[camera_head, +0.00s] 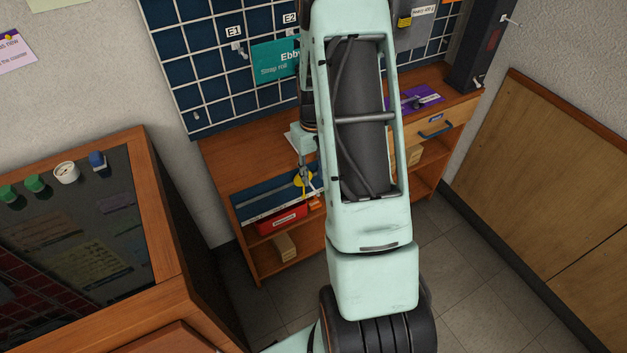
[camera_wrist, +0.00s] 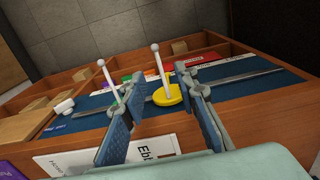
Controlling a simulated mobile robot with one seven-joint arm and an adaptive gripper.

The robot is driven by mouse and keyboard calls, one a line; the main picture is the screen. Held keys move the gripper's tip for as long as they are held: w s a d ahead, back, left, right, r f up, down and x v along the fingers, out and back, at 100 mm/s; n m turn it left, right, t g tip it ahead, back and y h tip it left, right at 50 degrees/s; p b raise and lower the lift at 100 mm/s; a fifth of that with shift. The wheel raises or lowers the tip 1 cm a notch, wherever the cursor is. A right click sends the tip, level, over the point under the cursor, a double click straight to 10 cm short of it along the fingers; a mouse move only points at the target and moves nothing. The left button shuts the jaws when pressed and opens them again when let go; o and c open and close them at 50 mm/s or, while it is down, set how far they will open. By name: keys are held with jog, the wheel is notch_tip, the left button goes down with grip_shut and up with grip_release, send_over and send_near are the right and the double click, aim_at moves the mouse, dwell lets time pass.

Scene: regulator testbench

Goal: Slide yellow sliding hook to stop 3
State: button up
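The yellow sliding hook (camera_wrist: 168,93) sits on a grey rail on a blue panel in the wrist view, with a white ball-topped post rising beside or from it. It shows small in the head view (camera_head: 303,180), partly hidden. My gripper (camera_wrist: 165,98) is open, one blue-padded finger on each side of the hook. The right finger is close to the hook; I cannot tell whether they touch. A wider gap shows on the left. A second white ball-topped post (camera_wrist: 106,74) stands by the left finger, its base hidden. No stop 3 mark is readable.
A white knob (camera_wrist: 64,106) is at the rail's left end. Wooden compartments with blocks lie beyond the panel (camera_wrist: 92,102). A red bin (camera_head: 278,219) is below the bench (camera_head: 222,165). A console (camera_head: 165,215) stands left; the floor (camera_head: 480,240) at right is clear.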

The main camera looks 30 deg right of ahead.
aim_at(314, 188)
notch_tip(314, 188, up, 8)
dwell(0.7)
